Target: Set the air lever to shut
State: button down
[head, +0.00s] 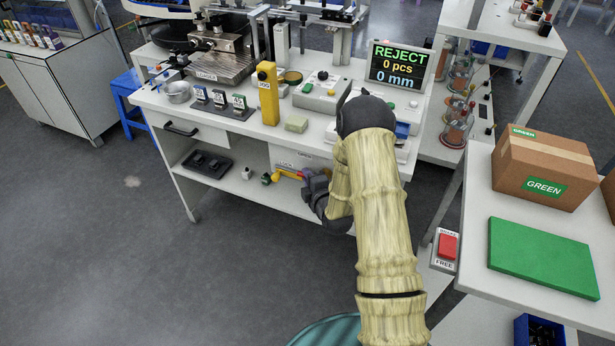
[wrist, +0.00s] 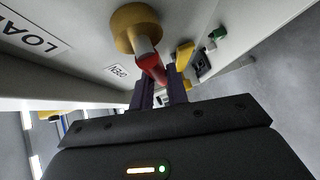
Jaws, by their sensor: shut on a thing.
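The air lever (wrist: 151,68) is a red handle on a round yellow hub (wrist: 133,26), low on the front of the white bench, in the wrist view. A small OPEN label (wrist: 117,71) is beside it. My gripper (wrist: 161,91) has its dark fingers on either side of the red handle and is shut on it. In the head view the gripper (head: 309,182) reaches under the worktop, and the red and yellow lever (head: 287,173) shows just left of it. My arm and fingers hide part of the lever. I cannot read a SHUT label.
A black tray (head: 207,164) and small green-topped parts lie on the lower shelf to the left. The worktop (head: 235,130) overhangs the lever. A screen (head: 399,66) reads REJECT, 0 pcs, 0 mm. A side table with a GREEN carton (head: 545,165) stands at the right.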

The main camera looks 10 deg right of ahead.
jog(key=shift+s+d+f+n+g+h+p, duration=0.1)
jog(key=shift+d+f+n+g+h+p, duration=0.1)
jog(key=shift+f+n+g+h+p, duration=0.65)
jog(key=shift+s+d+f+n+g+h+p, duration=0.15)
jog(key=shift+f+n+g+h+p, duration=0.15)
jog(key=shift+n+g+h, duration=0.6)
jog(key=shift+f+g+y, duration=0.1)
jog(key=shift+g+y, duration=0.15)
jog(key=shift+y, duration=0.1)
jog(key=c, duration=1.4)
grip_release()
jog(key=shift+o, duration=0.2)
jog(key=p+v, duration=0.3)
jog(key=v, duration=1.2)
jog(key=shift+r, duration=0.2)
